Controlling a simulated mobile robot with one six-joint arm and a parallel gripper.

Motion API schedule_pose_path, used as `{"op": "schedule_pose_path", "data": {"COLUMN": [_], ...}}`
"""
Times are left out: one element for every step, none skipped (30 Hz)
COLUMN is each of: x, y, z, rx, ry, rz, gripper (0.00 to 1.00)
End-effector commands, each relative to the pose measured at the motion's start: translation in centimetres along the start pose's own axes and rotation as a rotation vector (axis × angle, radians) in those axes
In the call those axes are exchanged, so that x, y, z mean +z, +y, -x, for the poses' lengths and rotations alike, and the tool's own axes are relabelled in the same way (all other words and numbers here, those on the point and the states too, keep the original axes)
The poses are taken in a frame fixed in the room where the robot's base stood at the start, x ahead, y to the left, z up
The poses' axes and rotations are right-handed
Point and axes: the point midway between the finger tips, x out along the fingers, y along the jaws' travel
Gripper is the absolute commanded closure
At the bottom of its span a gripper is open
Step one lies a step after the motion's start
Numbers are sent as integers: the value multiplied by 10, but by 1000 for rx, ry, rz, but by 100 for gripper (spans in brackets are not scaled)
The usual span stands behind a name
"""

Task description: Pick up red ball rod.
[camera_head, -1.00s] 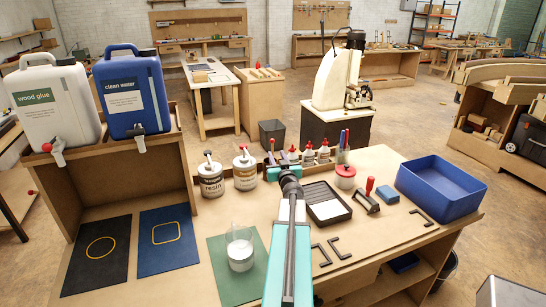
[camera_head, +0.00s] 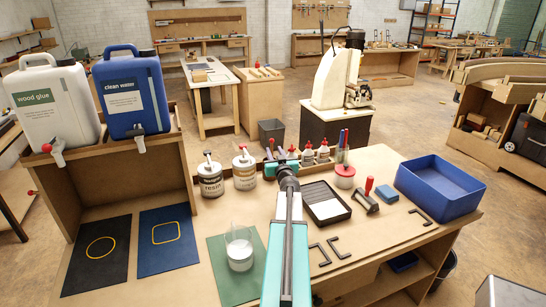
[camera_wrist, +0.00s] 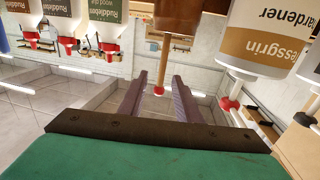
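The red ball rod (camera_wrist: 161,62) shows in the wrist view as a thin brown rod with a small red ball at its end. The wrist picture is upside down, so the rod hangs from a brown holder at the top. My gripper (camera_wrist: 157,87) is open, with its two purple fingers apart on either side of the rod's ball end in the picture. I see a gap on both sides and no clear contact. In the head view my gripper (camera_head: 283,162) is over the back of the bench by the bottle rack, and I cannot clearly pick out the rod there.
The resin can (camera_head: 211,180) and hardener can (camera_head: 244,171) stand left of my gripper. Glue bottles (camera_head: 308,155) stand close on its right. A paint tray (camera_head: 325,205), a red-lidded jar (camera_head: 344,176) and a blue bin (camera_head: 440,190) are on the bench's right side.

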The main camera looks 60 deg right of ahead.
Motion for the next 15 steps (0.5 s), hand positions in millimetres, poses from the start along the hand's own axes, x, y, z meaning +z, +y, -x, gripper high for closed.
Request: {"op": "schedule_pose_path", "data": {"x": [0, 0, 1, 1, 1, 1, 2, 2, 2, 2, 2, 2, 2, 2, 2], "y": [0, 0, 0, 0, 0, -1, -1, -1, -2, -2, -2, -2, -2, -2, -2], "z": [-4, -6, -10, -12, -15, -18, -21, -23, -27, -29, -32, -35, -37, -40, -42], "rx": [0, 0, 0, 0, -1, -1, -1, -1, -1, -1, -1, -1, -1, -2, -2], "ry": [0, 0, 0, 0, -1, -1, -1, -1, -1, -1, 0, 0, 0, 0, 0], "rz": [0, 0, 0, 0, 1, 1, 0, 0, 0, 0, 0, 0, 0, 0, 0], "gripper": [69, 69, 69, 69, 69, 69, 69, 69, 69, 69, 69, 69, 69, 69, 69]}}
